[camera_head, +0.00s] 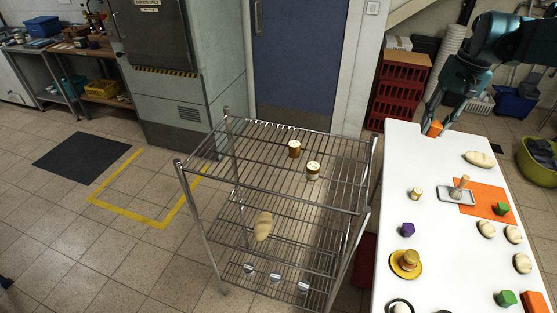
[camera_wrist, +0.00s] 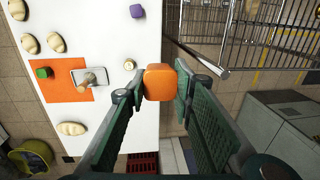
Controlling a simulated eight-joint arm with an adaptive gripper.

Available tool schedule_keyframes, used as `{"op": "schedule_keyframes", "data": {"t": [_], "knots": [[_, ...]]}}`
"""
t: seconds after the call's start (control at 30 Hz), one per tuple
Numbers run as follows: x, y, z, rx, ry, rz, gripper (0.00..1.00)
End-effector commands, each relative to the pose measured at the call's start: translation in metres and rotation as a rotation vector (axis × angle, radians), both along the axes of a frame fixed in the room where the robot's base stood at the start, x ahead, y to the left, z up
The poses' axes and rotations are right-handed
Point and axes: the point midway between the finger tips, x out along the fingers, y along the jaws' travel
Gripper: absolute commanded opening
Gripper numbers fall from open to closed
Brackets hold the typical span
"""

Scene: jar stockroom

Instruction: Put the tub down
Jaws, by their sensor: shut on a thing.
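My gripper (camera_head: 436,126) is shut on an orange block-shaped thing with rounded edges (camera_wrist: 159,82). It also shows in the head view (camera_head: 434,129), at the far end of the white table (camera_head: 440,165). In the wrist view it sits between the two green fingers, overlapping the table's edge. I cannot tell whether its underside touches the table. No lid or label shows on it, so I cannot tell whether it is the tub.
Nearby on the table are a small jar (camera_head: 416,194), a grey tray (camera_head: 457,196) on an orange mat (camera_head: 490,207), and bread rolls (camera_head: 480,159). A wire rack (camera_head: 250,150) stands left, with two jars (camera_head: 294,149) on top. Red crates (camera_head: 400,85) stand behind the table.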

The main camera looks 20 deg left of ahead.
Motion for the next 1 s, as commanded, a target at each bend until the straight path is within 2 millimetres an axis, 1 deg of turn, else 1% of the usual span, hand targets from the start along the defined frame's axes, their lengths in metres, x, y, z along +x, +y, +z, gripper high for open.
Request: {"op": "schedule_keyframes", "data": {"t": [0.03, 0.2, 0.43, 0.77, 0.87, 1.0], "knots": [[0.000, 0.000, 0.009, 0.000, 0.000, 0.000, 0.12], [0.000, 0.000, 0.034, 0.000, 0.000, 0.000, 0.12], [0.000, 0.000, 0.060, 0.000, 0.000, 0.000, 0.12], [-0.004, 0.042, 0.060, -0.004, 0.002, 0.002, 0.12], [-0.006, 0.058, 0.060, -0.005, 0.002, 0.003, 0.12], [-0.012, 0.088, 0.061, -0.008, 0.002, 0.004, 0.12]]}}
